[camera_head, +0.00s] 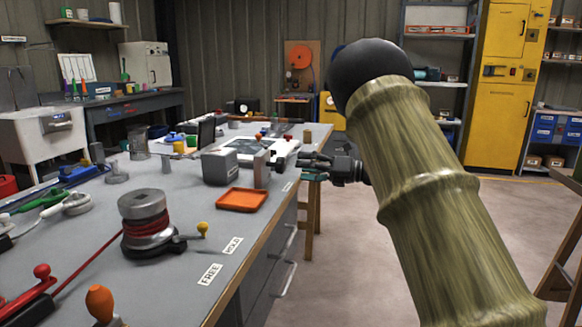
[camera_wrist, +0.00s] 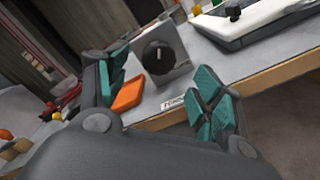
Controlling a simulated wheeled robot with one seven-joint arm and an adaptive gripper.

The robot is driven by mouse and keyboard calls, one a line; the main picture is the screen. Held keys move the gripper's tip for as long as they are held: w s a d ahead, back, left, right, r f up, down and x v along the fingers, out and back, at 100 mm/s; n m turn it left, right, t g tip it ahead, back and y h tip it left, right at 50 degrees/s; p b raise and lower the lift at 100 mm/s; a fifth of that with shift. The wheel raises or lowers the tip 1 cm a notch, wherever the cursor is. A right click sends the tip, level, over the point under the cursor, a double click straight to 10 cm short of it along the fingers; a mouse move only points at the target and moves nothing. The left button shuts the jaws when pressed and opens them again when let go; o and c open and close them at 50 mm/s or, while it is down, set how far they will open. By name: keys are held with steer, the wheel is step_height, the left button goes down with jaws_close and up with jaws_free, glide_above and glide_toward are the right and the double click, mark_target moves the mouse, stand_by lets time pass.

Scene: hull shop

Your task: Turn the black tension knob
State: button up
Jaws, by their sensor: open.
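The black tension knob (camera_wrist: 159,57) is round with a pale pointer line and sits on the face of a grey box (camera_wrist: 176,36). In the head view the grey box (camera_head: 262,166) stands near the bench's right edge, and the black knob (camera_head: 278,164) shows small on its right side. My gripper (camera_head: 304,167) is just right of the box, past the bench edge. In the wrist view my gripper (camera_wrist: 160,78) has its teal fingers spread wide and empty. The knob lies ahead between them, apart from both.
An orange tray (camera_head: 242,200) lies in front of the box; it also shows in the wrist view (camera_wrist: 129,94). A winch drum (camera_head: 146,222) with red rope and a yellow-knobbed handle stands nearer. A white device (camera_head: 283,148) sits behind.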

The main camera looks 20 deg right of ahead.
steer(key=shift+v, duration=2)
steer(key=shift+f, duration=0.15)
steer(key=s+a+f+m+t+h, duration=0.2)
steer(key=f+m+h, duration=0.2)
steer(key=f+m, duration=0.85)
steer(key=s+a+f+m+t+h, duration=0.25)
steer(key=f+m+h, duration=0.3)
steer(key=f, duration=1.35)
steer(key=s+a+f+m+g+h, duration=0.2)
steer(key=s+f+m+g, duration=0.3)
steer(key=s+f, duration=0.65)
steer(key=s+a+f+m+g+h, duration=0.2)
steer(key=s+f+m, duration=0.6)
steer(key=s+f, duration=0.35)
steer(key=s+a+f+m+g, duration=0.2)
steer(key=s, duration=0.8)
steer(key=s+a+f+m+g+h, duration=0.1)
steer(key=s+a+f+m+g, duration=0.15)
steer(key=s, duration=0.65)
steer(key=s+a+f+m+g, duration=0.1)
steer(key=s+a+m+g, duration=0.15)
steer(key=s, duration=0.75)
step_height(320, 180, up, 30)
steer(key=p, duration=2.9)
steer(key=shift+s+d, duration=0.2)
steer(key=shift+d, duration=0.25)
